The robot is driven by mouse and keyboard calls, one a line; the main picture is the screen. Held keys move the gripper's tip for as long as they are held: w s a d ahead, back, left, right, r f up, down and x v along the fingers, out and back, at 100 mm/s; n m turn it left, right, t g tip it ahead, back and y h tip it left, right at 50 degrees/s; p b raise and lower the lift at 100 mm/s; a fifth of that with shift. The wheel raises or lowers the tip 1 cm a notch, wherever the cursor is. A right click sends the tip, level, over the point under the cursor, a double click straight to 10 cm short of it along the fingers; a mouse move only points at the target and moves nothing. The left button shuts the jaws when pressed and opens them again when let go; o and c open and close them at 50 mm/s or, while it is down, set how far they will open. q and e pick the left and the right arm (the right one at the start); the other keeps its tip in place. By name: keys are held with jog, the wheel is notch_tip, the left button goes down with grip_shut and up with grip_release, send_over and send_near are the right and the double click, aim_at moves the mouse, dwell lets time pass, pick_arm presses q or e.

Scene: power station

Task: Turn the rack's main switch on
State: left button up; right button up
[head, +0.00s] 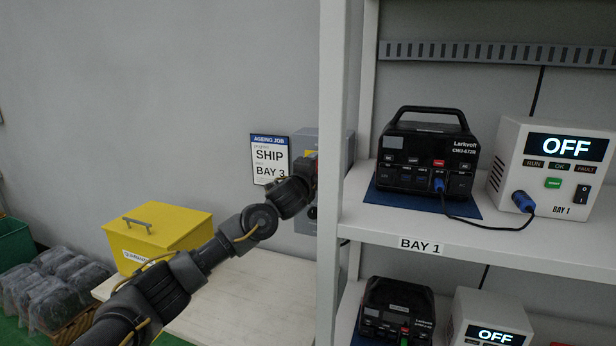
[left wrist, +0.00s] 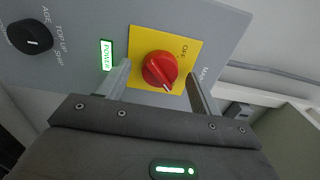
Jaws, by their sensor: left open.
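The main switch is a red rotary knob (left wrist: 160,68) on a yellow plate (left wrist: 145,37), with "OFF" lettering beside it, on a grey control box. In the left wrist view its white pointer mark faces down and slightly right. My left gripper (left wrist: 158,74) is open, one finger on each side of the knob; I cannot tell whether they touch it. In the head view the grey box (head: 303,138) is on the wall behind the rack's upright, and my left arm covers the knob. My right gripper is not in view.
A black selector knob (left wrist: 31,37) and a lit green POWER label (left wrist: 107,54) are on the same box. The white rack upright (head: 332,120) stands close to my left wrist. A yellow box (head: 160,235) is on the bench. The Bay 1 display (head: 567,147) reads OFF.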

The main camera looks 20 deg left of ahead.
pick_arm(q)
jog(key=s+b, duration=0.2)
jog(key=s, duration=0.8)
jog(key=shift+s+a+b, duration=0.15)
jog(key=shift+a+b, duration=0.15)
jog(key=shift+a, duration=0.05)
